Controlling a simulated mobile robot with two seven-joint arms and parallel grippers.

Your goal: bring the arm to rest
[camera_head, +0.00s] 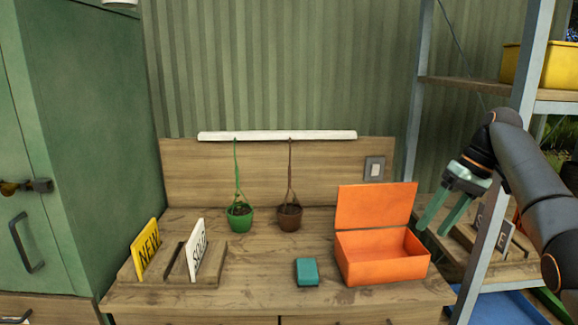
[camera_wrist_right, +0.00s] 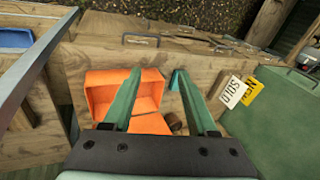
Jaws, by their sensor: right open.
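My right gripper (camera_head: 436,218) is at the right of the head view, open and empty, its two green fingers pointing down and left. It hangs to the right of the orange box and touches nothing that I can see. In the right wrist view the open fingers (camera_wrist_right: 167,98) show with nothing between them in their grip. The orange box (camera_head: 382,258) stands on the wooden bench with its lid raised; it also shows in the right wrist view (camera_wrist_right: 98,94). My left gripper is not in view.
A teal block (camera_head: 307,272) lies left of the box. Green (camera_head: 239,219) and brown (camera_head: 289,218) pots hang from a white rail (camera_head: 277,135). Yellow (camera_head: 145,249) and white (camera_head: 195,249) signs stand in a wooden holder. A metal shelf post (camera_head: 497,215) is close to my right arm.

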